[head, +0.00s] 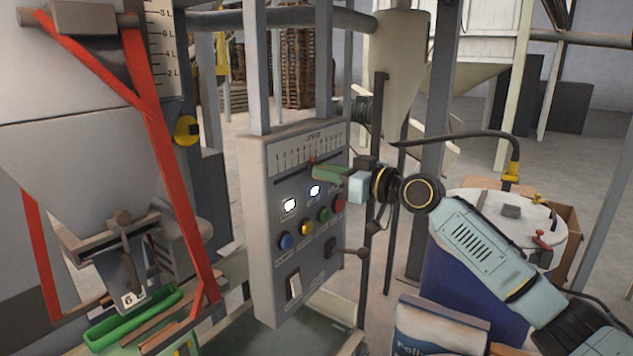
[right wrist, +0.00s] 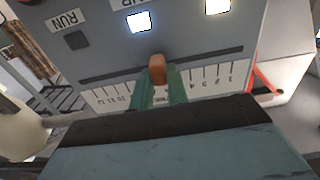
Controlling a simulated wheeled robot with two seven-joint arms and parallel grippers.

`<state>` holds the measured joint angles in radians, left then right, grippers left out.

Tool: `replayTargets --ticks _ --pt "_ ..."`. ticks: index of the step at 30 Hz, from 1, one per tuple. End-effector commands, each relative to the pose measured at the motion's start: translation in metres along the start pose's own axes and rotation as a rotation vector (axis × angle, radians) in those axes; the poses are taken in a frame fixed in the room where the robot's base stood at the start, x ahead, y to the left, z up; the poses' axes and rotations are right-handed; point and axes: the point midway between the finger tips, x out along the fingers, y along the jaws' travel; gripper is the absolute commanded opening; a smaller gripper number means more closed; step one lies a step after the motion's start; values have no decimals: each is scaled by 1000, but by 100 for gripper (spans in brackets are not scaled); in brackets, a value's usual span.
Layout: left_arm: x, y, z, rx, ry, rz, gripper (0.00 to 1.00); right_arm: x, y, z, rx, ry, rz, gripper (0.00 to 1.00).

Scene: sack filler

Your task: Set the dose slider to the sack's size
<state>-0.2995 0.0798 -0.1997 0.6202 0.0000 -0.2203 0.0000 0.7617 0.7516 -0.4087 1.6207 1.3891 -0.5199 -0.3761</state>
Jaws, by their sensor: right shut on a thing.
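The dose slider is a slot with a numbered scale (head: 308,147) across the top of the grey control panel (head: 262,225). Its small knob (head: 311,159) is red-orange in the head view and shows as an orange-brown peg (right wrist: 157,68) in the right wrist view. My right gripper (head: 325,172) is shut on the knob, with a green finger on each side of it. In the wrist view the scale (right wrist: 210,83) is upside down, and the fingers cover its middle numbers, so the exact setting cannot be read. A small white tag (head: 134,299) below the hopper seems to read 6. My left gripper is out of view.
Lit displays, coloured buttons (head: 306,228) and a lever (head: 348,252) sit below the slider, close to my right gripper. The hopper (head: 75,160) with red straps stands at left. A printed sack (head: 440,330) and a blue drum (head: 450,275) stand at lower right.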

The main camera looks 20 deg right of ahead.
Motion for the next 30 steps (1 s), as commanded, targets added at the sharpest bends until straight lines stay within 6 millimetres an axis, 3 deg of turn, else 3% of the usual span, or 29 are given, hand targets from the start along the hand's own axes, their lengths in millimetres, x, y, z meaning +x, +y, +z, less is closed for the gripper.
replayTargets --ticks 6,7,12,23,30 --pt "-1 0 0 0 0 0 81 0 0 0 1 -1 0 0" --pt "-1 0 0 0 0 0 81 1 0 0 2 -1 -1 19" --pt "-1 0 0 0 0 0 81 1 -1 0 1 -1 -1 38" --pt "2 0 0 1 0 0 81 -6 0 1 1 -1 -1 38" --pt "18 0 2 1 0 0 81 -50 0 5 -3 -4 0 38"
